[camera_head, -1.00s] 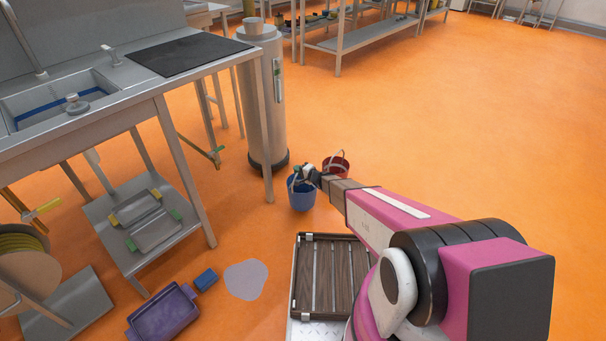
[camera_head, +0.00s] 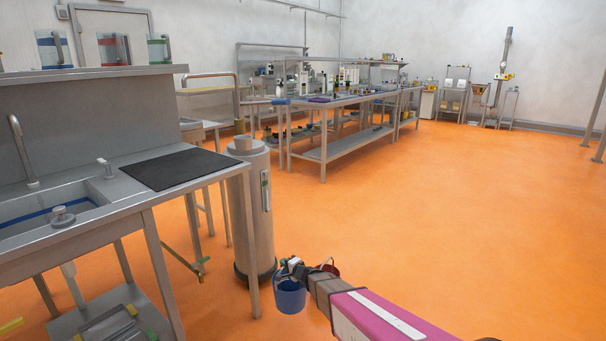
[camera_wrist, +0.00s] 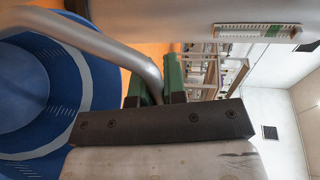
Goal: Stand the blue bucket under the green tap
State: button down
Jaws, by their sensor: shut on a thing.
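The blue bucket (camera_head: 290,299) hangs upright or nearly so at my gripper (camera_head: 291,267), right of the grey cylinder's base. Whether its bottom touches the floor is unclear. In the wrist view the bucket (camera_wrist: 105,85) fills the left side, and its grey handle (camera_wrist: 95,38) runs between the green fingertips of my gripper (camera_wrist: 160,80). The gripper is shut on that handle. A small green-handled tap (camera_head: 203,261) sits on a pipe by the bench legs, left of the cylinder and well left of the bucket. Its spout is too small to make out.
A red bucket (camera_head: 331,269) stands just behind the blue one, partly hidden by my arm. The tall grey cylinder (camera_head: 253,220) and a bench leg stand between bucket and tap. The sink bench (camera_head: 130,208) is at left. Open orange floor lies at right.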

jog(key=s+d+r+m+t+h, duration=0.1)
jog(key=s+d+r+m+h, duration=0.2)
jog(key=d+r, duration=0.6)
jog(key=s+d+r+m+t+h, duration=0.1)
jog(key=s+d+r+m+h, duration=0.2)
jog(key=d+r, duration=0.6)
jog(key=s+d+r+m+t+h, duration=0.2)
jog(key=s+d+r+h, duration=0.2)
jog(key=d+r, duration=0.6)
notch_tip(320, 180, up, 5)
jog(key=shift+s+r+m+h, duration=0.1)
jog(key=shift+s+m+h, duration=0.3)
jog(key=shift+s, duration=0.05)
dwell(1.0)
jog(key=w+r, duration=0.6)
jog(key=r, duration=0.6)
jog(key=w+r, duration=0.6)
jog(key=r, duration=0.6)
dwell(1.1)
